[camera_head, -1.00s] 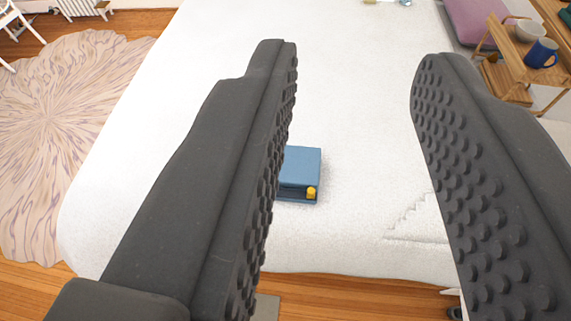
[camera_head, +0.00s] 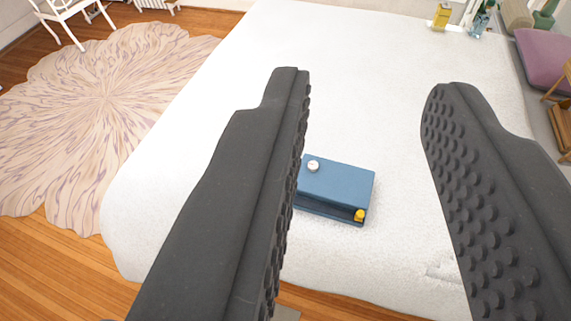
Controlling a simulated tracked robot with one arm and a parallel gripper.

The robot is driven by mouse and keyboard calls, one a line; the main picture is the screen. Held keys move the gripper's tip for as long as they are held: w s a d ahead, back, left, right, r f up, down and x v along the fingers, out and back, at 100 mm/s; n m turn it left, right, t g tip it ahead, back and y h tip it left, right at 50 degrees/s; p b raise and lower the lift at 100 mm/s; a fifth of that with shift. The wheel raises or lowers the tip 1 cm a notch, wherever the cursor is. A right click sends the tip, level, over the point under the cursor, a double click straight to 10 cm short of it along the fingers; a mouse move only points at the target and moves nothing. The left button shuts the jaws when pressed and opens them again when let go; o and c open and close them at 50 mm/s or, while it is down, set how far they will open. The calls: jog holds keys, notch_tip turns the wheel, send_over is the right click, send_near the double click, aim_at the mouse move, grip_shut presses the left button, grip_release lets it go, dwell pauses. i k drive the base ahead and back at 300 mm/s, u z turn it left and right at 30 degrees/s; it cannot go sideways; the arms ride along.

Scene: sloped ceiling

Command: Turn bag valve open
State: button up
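A blue box-like object (camera_head: 345,184) lies on the white bed between my fingers in the picture. A round white knob (camera_head: 313,166) sits on its top near the left end. A small yellow part (camera_head: 360,215) sits at its lower right corner. I cannot tell for sure which of these is the bag valve. My gripper (camera_head: 370,80) is open and empty, above the bed and apart from the blue object. My left finger hides the object's left edge.
The white bed (camera_head: 215,125) is otherwise mostly clear. A patterned round rug (camera_head: 105,105) lies on the wood floor at left, with a white chair (camera_head: 75,15) beyond. A yellow bottle (camera_head: 442,15) stands at the back right, near a purple cushion (camera_head: 545,58).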

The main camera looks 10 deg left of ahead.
aim_at(313, 166)
jog(key=u, duration=0.05)
jog(key=k, duration=0.5)
jog(key=z, duration=1.6)
jog(key=i, duration=0.9)
jog(key=u, duration=2.15)
jog(key=i, duration=0.65)
jog(key=z, duration=0.1)
